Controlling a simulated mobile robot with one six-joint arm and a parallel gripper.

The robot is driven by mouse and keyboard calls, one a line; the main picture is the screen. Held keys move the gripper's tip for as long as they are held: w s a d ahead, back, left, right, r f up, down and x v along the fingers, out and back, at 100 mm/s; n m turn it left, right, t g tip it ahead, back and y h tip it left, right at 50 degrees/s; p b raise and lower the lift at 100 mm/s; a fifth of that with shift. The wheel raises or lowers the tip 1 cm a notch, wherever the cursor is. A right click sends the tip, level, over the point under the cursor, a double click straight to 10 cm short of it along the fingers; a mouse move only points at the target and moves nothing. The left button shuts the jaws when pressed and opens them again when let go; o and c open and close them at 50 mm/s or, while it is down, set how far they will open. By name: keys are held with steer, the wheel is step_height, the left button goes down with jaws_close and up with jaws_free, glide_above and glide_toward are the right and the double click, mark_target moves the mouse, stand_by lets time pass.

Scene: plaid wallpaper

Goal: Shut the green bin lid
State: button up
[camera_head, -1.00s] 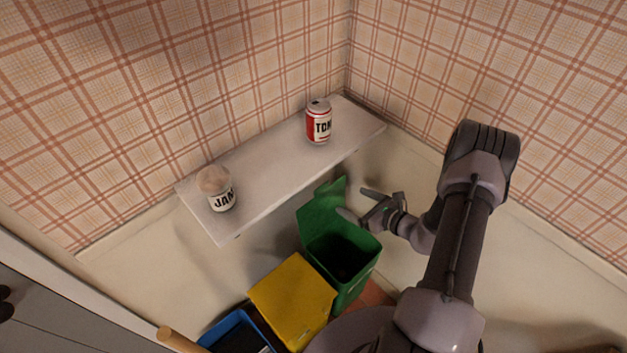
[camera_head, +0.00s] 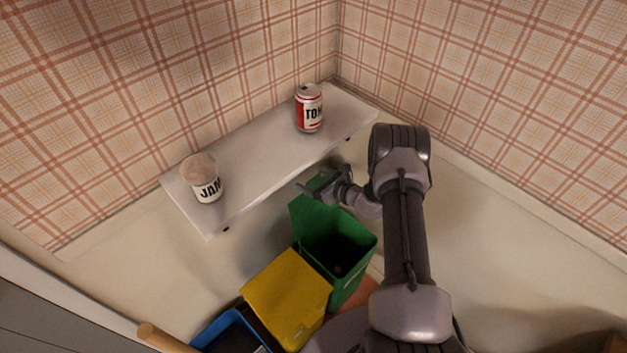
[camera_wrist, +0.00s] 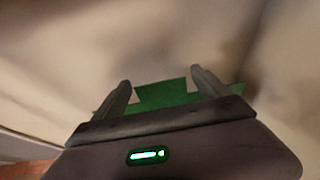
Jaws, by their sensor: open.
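The green bin (camera_head: 350,262) stands on the floor below the white shelf, and I see into its dark inside. Its green lid (camera_head: 309,215) stands raised at the back of the bin, partly hidden by my gripper. My gripper (camera_head: 306,192) is open beside the top of the raised lid, on its right and shelf side. In the wrist view, the green lid (camera_wrist: 162,95) shows between and behind the two spread fingers. I cannot tell whether the fingers touch it.
A yellow bin (camera_head: 287,290) with its lid down stands next to the green one, then a blue bin (camera_head: 225,333). The shelf (camera_head: 258,170) above carries a jam jar (camera_head: 201,178) and a red-and-white can (camera_head: 309,108). Floor right of my arm is clear.

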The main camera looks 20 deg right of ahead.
jaws_close()
steer(key=s+d+f+t+b, duration=0.1)
steer(key=s+d+f+b, duration=0.1)
steer(key=s, duration=0.5)
steer(key=s+d+f+t+y+b, duration=0.1)
steer(key=s+d+b, duration=0.2)
steer(key=s, duration=0.4)
steer(key=shift+s+d+f+t+b, duration=0.35)
steer(key=shift+s+d+f+t, duration=0.05)
steer(key=shift+d, duration=0.15)
